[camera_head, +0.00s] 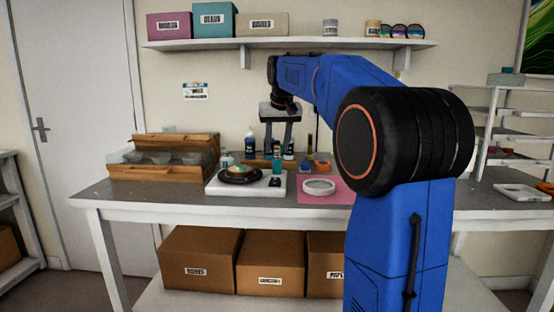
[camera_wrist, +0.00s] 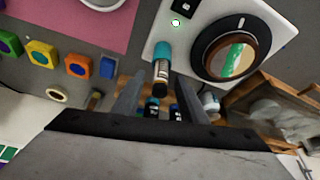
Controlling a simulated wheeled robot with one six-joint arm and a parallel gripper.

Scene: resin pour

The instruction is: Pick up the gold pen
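My gripper (camera_head: 279,150) hangs above the back of the worktable, pointing down, with its two fingers apart. In the wrist view the gripper (camera_wrist: 157,100) is open and nothing is held between its fingers. A teal-capped bottle (camera_wrist: 161,66) shows just beyond the fingertips; it also shows in the head view (camera_head: 277,161). Small dark bottles (camera_wrist: 152,108) show between the fingers, partly hidden. A thin brownish upright stick (camera_head: 310,143) stands right of the gripper in the head view. I cannot tell whether it is the gold pen, and no pen shows clearly.
Small coloured pots (camera_head: 322,166) stand behind the mat. A wooden box (camera_head: 152,173) of cups stands left. A shelf (camera_head: 220,45) hangs above.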

